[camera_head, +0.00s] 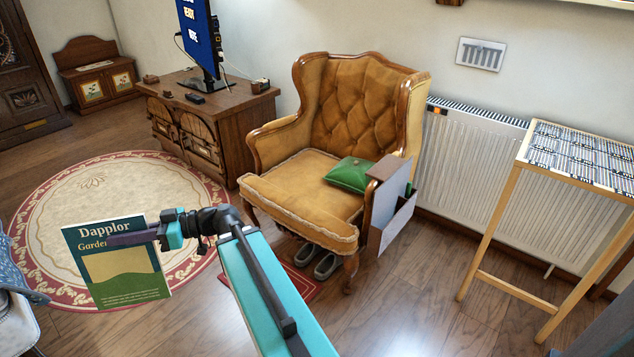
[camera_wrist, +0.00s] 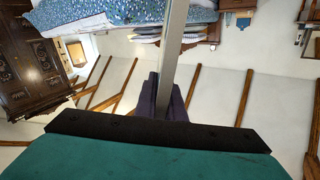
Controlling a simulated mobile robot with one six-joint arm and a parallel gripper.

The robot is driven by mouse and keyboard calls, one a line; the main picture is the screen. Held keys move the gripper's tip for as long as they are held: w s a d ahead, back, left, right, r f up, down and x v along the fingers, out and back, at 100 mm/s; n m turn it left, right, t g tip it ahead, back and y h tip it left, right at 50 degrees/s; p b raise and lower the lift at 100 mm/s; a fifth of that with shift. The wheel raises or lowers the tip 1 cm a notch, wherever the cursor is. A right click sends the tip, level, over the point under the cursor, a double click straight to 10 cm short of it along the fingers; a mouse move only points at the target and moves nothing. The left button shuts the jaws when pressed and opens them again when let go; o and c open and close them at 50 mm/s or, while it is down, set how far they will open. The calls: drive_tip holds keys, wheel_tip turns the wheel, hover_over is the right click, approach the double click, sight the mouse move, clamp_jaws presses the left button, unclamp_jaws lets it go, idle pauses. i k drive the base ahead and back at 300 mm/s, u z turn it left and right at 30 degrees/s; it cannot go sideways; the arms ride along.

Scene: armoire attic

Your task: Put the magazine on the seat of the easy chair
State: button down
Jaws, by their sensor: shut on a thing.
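The magazine (camera_head: 122,268), with a dark green cover and a title starting "Dapplor", is held upright in my gripper (camera_head: 135,238) at the left of the head view. Its lower part shows a tan and green picture. In the wrist view the magazine (camera_wrist: 176,40) is seen edge-on as a thin grey strip between the shut fingers (camera_wrist: 166,98). The easy chair (camera_head: 362,105), tufted mustard with a wooden frame, stands at the centre, to the right of my gripper. A green cushion (camera_head: 350,174) lies on the right of its seat (camera_head: 293,185); the seat's left and front are bare.
A grey holder (camera_head: 390,215) hangs by the chair's right arm. Shoes (camera_head: 326,266) lie under the chair. A wooden TV cabinet (camera_head: 240,108) stands behind left. A radiator (camera_head: 470,165) and a tall wooden table (camera_head: 535,160) are at right. A round rug (camera_head: 70,205) covers the left floor.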

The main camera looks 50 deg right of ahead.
sight(295, 180)
drive_tip(key=z, duration=0.05)
drive_tip(key=i, duration=0.95)
drive_tip(key=u, duration=0.05)
